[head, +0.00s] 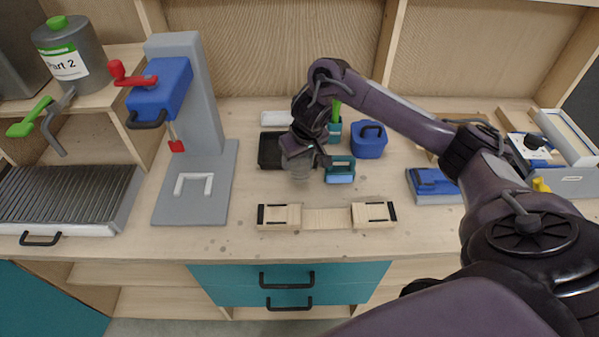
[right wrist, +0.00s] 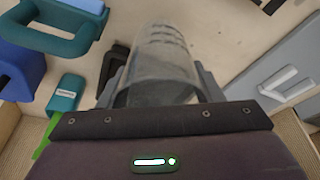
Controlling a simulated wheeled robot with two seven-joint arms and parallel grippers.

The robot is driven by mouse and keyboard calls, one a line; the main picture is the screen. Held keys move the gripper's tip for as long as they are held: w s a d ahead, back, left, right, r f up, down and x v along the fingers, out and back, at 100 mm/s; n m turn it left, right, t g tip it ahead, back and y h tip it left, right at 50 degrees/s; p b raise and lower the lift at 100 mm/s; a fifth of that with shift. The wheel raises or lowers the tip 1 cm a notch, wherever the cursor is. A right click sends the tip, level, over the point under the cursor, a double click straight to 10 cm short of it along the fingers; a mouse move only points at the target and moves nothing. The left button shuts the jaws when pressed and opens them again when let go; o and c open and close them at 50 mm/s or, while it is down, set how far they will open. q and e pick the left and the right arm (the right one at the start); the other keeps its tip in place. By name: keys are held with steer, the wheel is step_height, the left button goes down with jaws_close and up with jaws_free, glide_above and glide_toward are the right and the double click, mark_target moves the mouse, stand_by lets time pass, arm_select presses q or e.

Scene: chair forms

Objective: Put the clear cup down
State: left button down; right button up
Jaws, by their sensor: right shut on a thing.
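The clear cup (head: 297,166) is see-through and hangs low over the middle of the wooden worktop, behind the wooden block holder. In the right wrist view the cup (right wrist: 165,62) fills the space between the fingers, with faint ring marks near its far end. My right gripper (head: 303,150) is shut on it, reaching in from the right. The right wrist view shows the fingers (right wrist: 162,85) on both sides of the cup. I cannot tell whether the cup's base touches the worktop. My left gripper is in neither view.
A black square tray (head: 270,150) lies just left of the cup, and a teal-blue box (head: 340,170) just right. The wooden block holder (head: 327,217) is in front. A grey press stand (head: 195,190) is at left, a blue lidded container (head: 369,140) behind right.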

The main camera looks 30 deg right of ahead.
mark_target(299, 168)
steer(key=shift+f+b, duration=0.45)
steer(key=shift+f, duration=1.45)
steer(key=shift+f, duration=0.1)
steer(key=o, duration=0.8)
steer(key=shift+c, duration=0.2)
